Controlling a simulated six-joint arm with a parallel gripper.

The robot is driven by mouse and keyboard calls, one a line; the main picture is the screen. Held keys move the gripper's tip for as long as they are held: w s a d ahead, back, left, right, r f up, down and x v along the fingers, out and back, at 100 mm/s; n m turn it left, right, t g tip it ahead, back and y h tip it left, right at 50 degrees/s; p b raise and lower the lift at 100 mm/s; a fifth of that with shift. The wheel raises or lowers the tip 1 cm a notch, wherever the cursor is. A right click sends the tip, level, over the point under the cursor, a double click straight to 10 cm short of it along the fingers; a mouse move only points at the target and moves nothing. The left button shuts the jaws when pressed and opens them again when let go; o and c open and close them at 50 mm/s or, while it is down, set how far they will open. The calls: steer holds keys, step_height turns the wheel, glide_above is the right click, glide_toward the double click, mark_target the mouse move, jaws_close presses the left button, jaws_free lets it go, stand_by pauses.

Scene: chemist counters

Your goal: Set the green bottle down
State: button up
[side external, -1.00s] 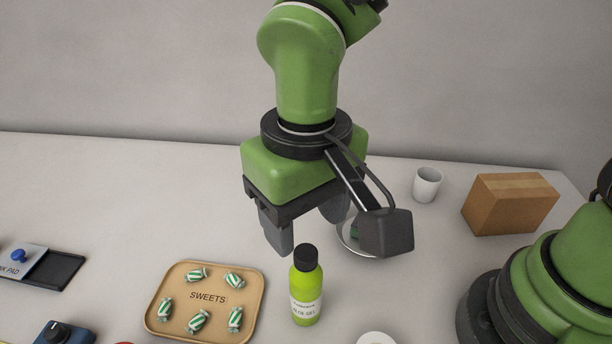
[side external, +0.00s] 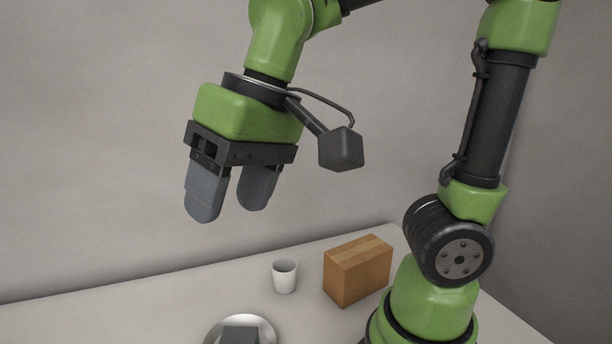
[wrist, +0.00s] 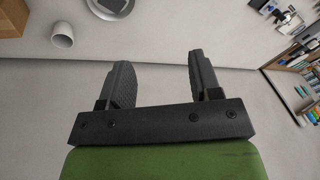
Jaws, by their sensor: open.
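The green bottle is in neither current view. My gripper (side external: 229,203) is open and empty, raised well above the counter (side external: 150,300) in the side external view. Its two grey fingers stand wide apart and point down. In the wrist view my gripper (wrist: 161,66) shows bare space between its fingers.
A white cup (side external: 284,277) and a cardboard box (side external: 350,277) stand on the counter. A round metal dish (side external: 268,328) holding a dark block (side external: 238,336) is cut off at the lower edge. Stocked shelves (wrist: 294,88) show in the wrist view.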

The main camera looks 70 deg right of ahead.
steer(key=s+d+m+t, duration=0.1)
steer(key=s+d+t, duration=0.3)
steer(key=s+d, duration=0.1)
steer(key=shift+s+d+r+m, duration=0.2)
steer(key=shift+s+d+m, duration=0.2)
steer(key=shift+d, duration=0.25)
